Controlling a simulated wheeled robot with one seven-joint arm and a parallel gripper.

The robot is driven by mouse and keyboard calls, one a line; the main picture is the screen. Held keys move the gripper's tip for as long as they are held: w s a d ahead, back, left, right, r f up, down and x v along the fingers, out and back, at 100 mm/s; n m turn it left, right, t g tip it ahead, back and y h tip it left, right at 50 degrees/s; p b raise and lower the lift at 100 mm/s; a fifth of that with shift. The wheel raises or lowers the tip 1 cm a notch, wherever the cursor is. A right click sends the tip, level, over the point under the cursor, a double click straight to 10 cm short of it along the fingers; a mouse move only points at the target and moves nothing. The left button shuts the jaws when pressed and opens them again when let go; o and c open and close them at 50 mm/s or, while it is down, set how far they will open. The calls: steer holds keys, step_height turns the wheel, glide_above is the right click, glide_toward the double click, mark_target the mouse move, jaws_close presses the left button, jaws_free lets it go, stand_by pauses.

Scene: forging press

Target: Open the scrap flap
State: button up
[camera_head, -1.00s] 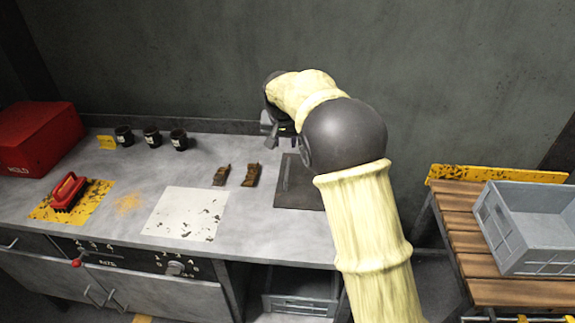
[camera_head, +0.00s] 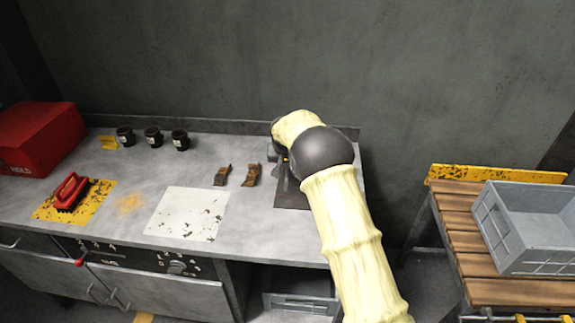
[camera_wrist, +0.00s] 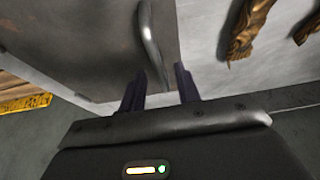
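The scrap flap (camera_head: 291,198) is a dark plate lying flat in the counter at its right end, partly hidden behind my arm. In the wrist view the flap (camera_wrist: 90,45) fills the upper left, with a curved grey bar handle (camera_wrist: 150,40) along its right side. My gripper (camera_wrist: 161,84) is open, its two dark fingers apart. The near end of the handle shows in the gap between the fingertips; I cannot tell whether they touch it. In the head view my arm hides the gripper.
Two brown metal pieces (camera_head: 222,176) (camera_head: 252,175) lie on the counter (camera_head: 130,175) just left of the flap. Dark cups (camera_head: 153,137), a red box (camera_head: 38,140) and a red-handled brush (camera_head: 70,191) are farther left. A grey crate (camera_head: 530,230) stands on a slatted bench at right.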

jaws_close()
steer(key=shift+r, duration=0.1)
